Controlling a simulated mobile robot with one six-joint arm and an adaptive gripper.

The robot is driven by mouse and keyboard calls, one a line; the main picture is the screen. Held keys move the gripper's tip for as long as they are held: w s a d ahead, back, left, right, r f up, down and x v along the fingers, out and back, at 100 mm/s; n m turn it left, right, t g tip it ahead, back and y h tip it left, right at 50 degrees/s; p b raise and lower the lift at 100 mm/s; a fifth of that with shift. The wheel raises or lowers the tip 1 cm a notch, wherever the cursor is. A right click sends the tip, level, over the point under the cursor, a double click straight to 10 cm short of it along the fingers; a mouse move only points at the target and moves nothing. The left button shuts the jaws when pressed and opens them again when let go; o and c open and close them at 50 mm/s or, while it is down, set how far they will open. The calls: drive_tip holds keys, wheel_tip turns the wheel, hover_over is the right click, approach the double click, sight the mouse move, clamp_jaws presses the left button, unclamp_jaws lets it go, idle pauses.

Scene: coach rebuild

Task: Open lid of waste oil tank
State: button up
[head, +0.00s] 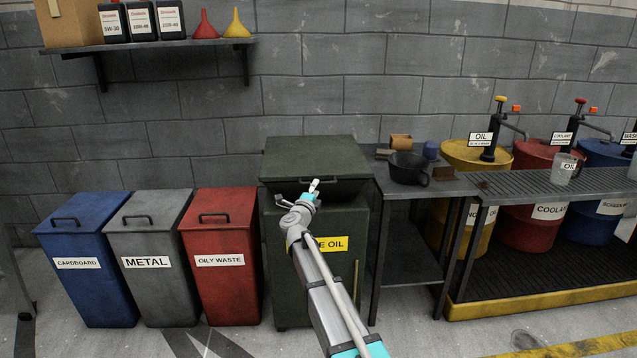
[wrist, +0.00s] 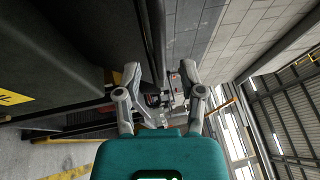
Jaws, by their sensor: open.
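The waste oil tank (head: 355,280) is a dark green box in the head view, with a yellow label (head: 332,244) partly hidden by my arm. Its green lid (head: 310,155) looks down on top. My gripper (head: 314,186) is at the lid's front edge. In the wrist view my gripper (wrist: 160,70) is open, with its two fingers apart. A dark bar (wrist: 152,35), apparently the lid's handle, runs down between the fingers in the picture. I cannot tell whether either finger touches it. The tank's dark side (wrist: 45,60) fills the left of the wrist view.
Blue (head: 90,295), grey (head: 155,295) and red (head: 225,290) bins stand left of the tank. A bench (head: 445,187) with a black pan (head: 408,168) stands close on the right. A shelf (head: 150,46) with bottles and funnels hangs above left. Wall space above the lid is bare.

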drive_tip(key=shift+x, duration=1.8)
clamp_jaws()
